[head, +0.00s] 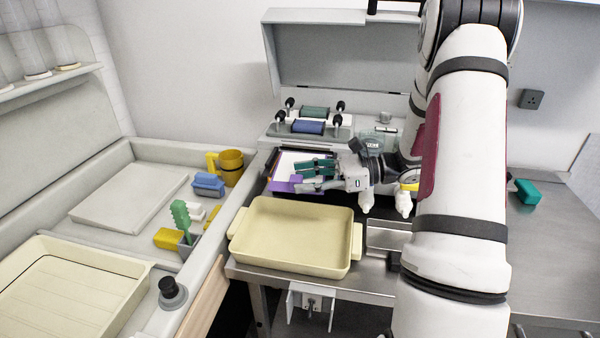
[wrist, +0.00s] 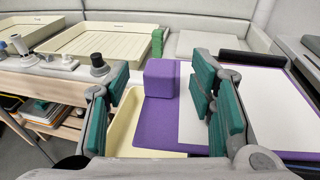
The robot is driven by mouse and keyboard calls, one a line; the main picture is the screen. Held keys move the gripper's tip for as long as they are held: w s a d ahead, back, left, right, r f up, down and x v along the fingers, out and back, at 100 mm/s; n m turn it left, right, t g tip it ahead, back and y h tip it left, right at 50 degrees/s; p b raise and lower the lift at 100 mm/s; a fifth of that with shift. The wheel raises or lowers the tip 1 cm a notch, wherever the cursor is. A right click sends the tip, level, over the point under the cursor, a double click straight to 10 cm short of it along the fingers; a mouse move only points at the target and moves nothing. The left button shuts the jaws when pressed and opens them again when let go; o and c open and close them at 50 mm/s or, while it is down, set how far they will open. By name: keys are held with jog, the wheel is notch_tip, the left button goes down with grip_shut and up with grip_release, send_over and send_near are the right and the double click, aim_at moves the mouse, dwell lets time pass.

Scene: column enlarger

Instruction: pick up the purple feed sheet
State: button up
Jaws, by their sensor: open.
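The purple feed sheet (head: 284,186) lies on the bench behind the cream tray, its near-left part showing in the head view. In the wrist view the flat purple sheet (wrist: 170,124) has a raised purple block (wrist: 160,79) on one end, and a white panel (wrist: 250,105) covers much of the rest. My gripper (head: 303,175) is over the sheet with its green-padded fingers apart. In the wrist view the block appears between the open fingers of my gripper (wrist: 160,85), with gaps on both sides. My gripper hides part of the sheet in the head view.
The cream tray (head: 296,262) stands on the bench just in front. The roller machine (head: 309,124) with its raised lid is behind. At left, a sink unit holds a yellow mug (head: 231,167), a blue block (head: 208,186) and a green-handled tool (head: 182,217).

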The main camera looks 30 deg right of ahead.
grip_shut()
jog(key=shift+r, duration=0.1)
